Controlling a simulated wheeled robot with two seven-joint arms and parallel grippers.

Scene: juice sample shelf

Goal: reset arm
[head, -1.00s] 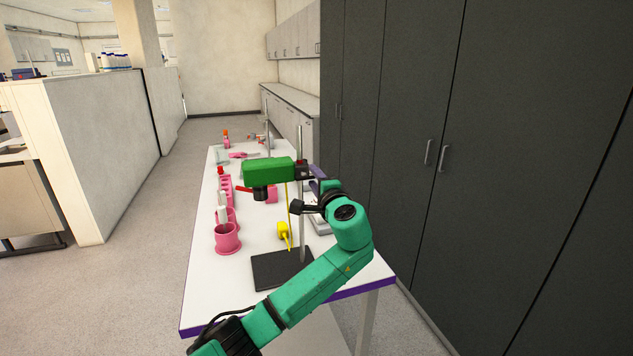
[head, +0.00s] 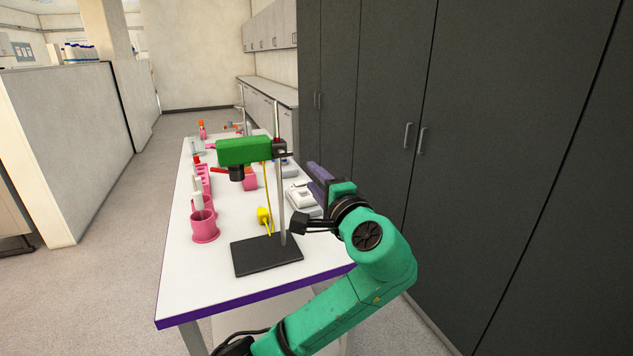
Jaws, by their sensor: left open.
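My left arm is green and comes in from the bottom, bent at the wrist. My left gripper (head: 318,178) is open, with dark purplish fingers pointing away from me. It is over the right edge of the white table (head: 205,275), to the right of the metal stand rod. I see nothing held in it, though the wrist partly hides the jaws. A small black part of my wrist sticks out to the left, close to the rod in the picture; I cannot tell the gap. My right gripper is not in view.
A stand (head: 267,254) with a black base and a green box (head: 244,151) on its rod is closest. A yellow item (head: 264,216), pink mug (head: 204,227), pink rack (head: 203,178) and white device (head: 301,197) share the table. Dark cabinets (head: 480,150) stand right.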

